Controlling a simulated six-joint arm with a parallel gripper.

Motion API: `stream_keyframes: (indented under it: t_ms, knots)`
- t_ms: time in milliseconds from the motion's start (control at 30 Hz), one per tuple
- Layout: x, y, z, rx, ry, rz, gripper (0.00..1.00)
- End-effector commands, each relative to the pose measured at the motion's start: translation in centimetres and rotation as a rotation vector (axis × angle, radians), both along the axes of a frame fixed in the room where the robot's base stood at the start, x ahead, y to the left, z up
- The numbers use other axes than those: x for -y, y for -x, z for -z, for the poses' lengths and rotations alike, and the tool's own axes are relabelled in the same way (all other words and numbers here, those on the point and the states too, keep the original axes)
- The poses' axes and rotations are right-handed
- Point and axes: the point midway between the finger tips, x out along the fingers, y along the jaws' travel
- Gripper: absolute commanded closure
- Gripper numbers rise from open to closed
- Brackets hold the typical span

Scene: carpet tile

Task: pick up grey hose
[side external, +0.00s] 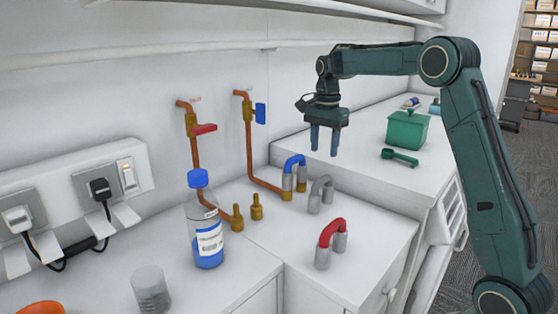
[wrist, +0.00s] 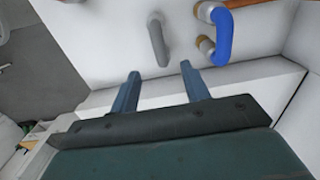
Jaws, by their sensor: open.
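The grey hose (side external: 321,188) is a short arched piece standing on the white counter, between the blue hose and the red hose in the side view. In the wrist view the grey hose (wrist: 157,38) is ahead of the fingertips, a little left of the middle between them. My gripper (side external: 325,153) is open and empty, pointing down above the counter, higher than the grey hose and apart from it. Its two blue fingers (wrist: 161,75) also show in the wrist view.
A blue hose (side external: 294,165) on brass fittings stands close behind the grey one. A red hose (side external: 332,232) stands in front. A blue-capped bottle (side external: 208,232), brass fittings (side external: 257,207) and copper pipes (side external: 248,140) are to the left. A green box (side external: 407,131) and green scoop (side external: 399,157) lie right.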

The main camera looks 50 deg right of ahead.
Motion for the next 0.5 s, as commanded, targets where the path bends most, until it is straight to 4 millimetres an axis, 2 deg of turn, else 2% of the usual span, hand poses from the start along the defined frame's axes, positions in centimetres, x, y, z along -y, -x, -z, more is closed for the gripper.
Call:
stream_keyframes:
  t_ms: [500]
  knots:
    - [0.0, 0.0, 6.9, -0.001, -0.001, -0.002, 0.54]
